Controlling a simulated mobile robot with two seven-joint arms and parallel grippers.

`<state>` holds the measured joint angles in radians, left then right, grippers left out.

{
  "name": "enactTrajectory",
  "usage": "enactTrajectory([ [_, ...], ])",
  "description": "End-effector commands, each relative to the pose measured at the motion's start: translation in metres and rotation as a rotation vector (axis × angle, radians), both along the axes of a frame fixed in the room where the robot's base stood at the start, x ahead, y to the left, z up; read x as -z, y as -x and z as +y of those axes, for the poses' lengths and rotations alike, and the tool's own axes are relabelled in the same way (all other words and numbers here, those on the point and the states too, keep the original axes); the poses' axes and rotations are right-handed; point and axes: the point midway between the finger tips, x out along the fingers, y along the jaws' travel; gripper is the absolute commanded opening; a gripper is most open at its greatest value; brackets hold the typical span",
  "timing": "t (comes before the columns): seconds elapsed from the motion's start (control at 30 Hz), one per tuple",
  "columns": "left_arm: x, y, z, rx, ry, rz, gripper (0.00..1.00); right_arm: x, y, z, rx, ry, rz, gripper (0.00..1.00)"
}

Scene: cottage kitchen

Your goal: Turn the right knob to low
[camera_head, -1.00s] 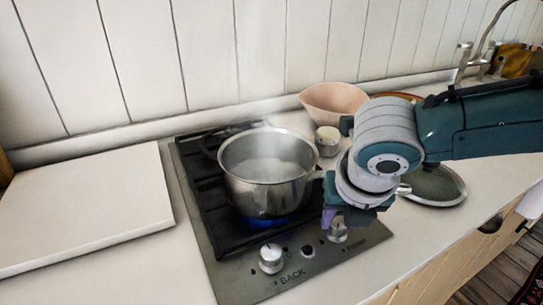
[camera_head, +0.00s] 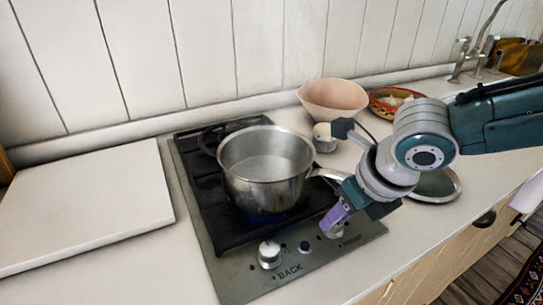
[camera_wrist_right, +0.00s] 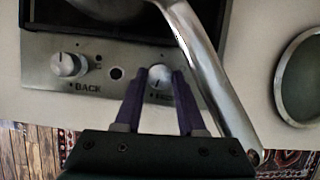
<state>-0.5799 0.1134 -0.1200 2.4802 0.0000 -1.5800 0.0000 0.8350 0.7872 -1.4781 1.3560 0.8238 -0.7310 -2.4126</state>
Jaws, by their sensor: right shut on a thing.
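The right knob (camera_head: 336,231) sits on the front panel of the hob (camera_head: 235,277). My right gripper (camera_head: 334,219) comes down on it from the right, with purple fingers. In the right wrist view, the gripper (camera_wrist_right: 160,75) has one finger on each side of the silver knob (camera_wrist_right: 159,77) and is shut on it. A steel pot (camera_head: 265,180) of liquid stands on the hob. A faint blue glow shows under the pot. The left knob (camera_head: 269,254) stands free beside the word BACK. My left gripper is not in view.
The pot's handle (camera_head: 333,174) reaches right, close to my gripper; it also crosses the right wrist view (camera_wrist_right: 205,70). A round lid (camera_head: 437,186) lies right of the hob. A pink bowl (camera_head: 333,98) and small jar stand behind. A white board (camera_head: 85,205) lies left.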

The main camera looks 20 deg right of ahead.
Motion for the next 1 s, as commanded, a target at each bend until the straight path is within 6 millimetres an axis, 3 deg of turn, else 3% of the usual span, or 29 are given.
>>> enactTrajectory([
  [0.37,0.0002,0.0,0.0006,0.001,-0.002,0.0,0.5,0.0006,0.0006,-0.0005,-0.004,0.002,0.002,0.0],
  [0.4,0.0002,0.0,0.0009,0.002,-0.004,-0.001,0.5,0.0007,0.0006,-0.0005,-0.004,0.002,0.002,0.41],
  [0.6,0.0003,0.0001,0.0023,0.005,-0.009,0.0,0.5,0.0005,0.0005,-0.0004,-0.003,0.0,0.002,0.64],
  [0.67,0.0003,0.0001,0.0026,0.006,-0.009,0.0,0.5,0.0005,0.0004,-0.0004,-0.003,0.0,0.002,0.69],
  [1.0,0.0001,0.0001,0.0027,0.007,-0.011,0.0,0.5,0.0002,0.0002,0.0002,0.016,0.001,0.0,0.69],
])
